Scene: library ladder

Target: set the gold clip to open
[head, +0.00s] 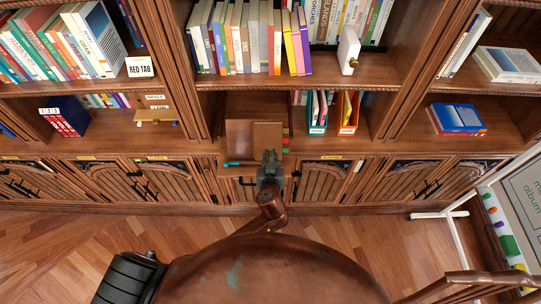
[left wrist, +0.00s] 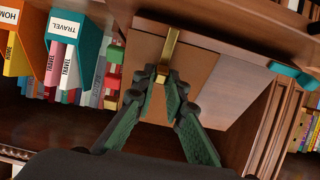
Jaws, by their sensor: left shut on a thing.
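The gold clip (left wrist: 168,48) shows in the left wrist view as a narrow gold bar lying across brown panels. Its lower end is between the fingertips of my left gripper (left wrist: 162,76), which is shut on it. The panels are a darker brown one (left wrist: 143,52) and a lighter tan one (left wrist: 225,85). In the head view my left gripper (head: 269,159) is at the front edge of the brown panels (head: 240,141) on the middle shelf. The clip is hidden there behind the gripper. My right gripper is not in view.
A red and green item (left wrist: 113,67) and a teal piece (left wrist: 293,75) lie close beside the panels. Teal and orange file holders (head: 347,114) stand to the right on the shelf. Cabinet doors (head: 320,183) are below; a white-framed stand (head: 455,215) is at right.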

